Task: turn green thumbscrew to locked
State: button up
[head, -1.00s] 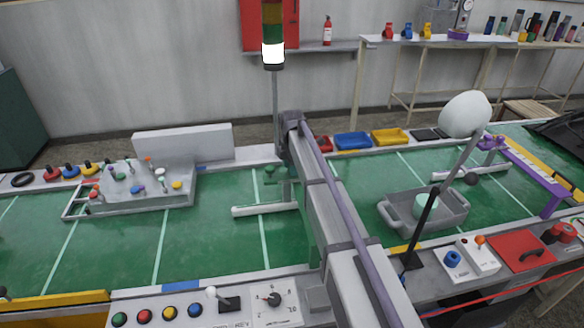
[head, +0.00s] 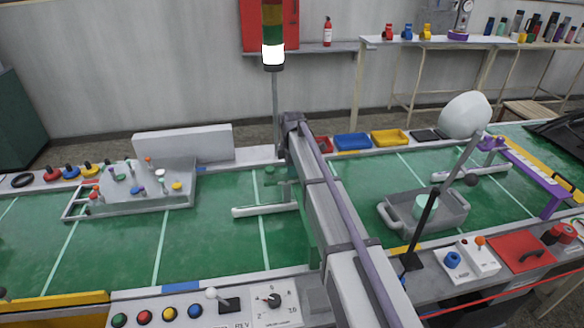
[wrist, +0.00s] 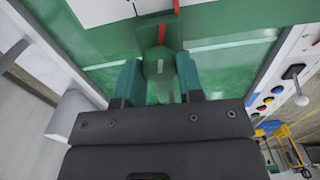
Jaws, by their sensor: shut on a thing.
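In the wrist view my gripper (wrist: 160,80) has its two teal fingers on either side of the green thumbscrew (wrist: 158,67) and is shut on it. The thumbscrew's rounded knob shows between the fingers, and its lower part is partly hidden. A red strip (wrist: 162,33) stands just beyond the knob on a green plate (wrist: 190,22). The thumbscrew cannot be told apart for certain there. I cannot tell from these views whether it is at locked.
A white pipe (head: 265,210) lies on the green table left of my arm. A grey tray (head: 455,212) with a mint cylinder stands to the right. A grey fixture board (head: 150,200) with several coloured knobs is at the left. A button panel (head: 155,301) lines the front edge.

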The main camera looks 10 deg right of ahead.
jog(key=m, duration=1.3)
jog(key=shift+w+m, duration=0.1)
jog(key=shift+m, duration=0.3)
jog(key=m, duration=0.6)
jog(key=shift+d, duration=0.15)
jog(key=m, duration=0.7)
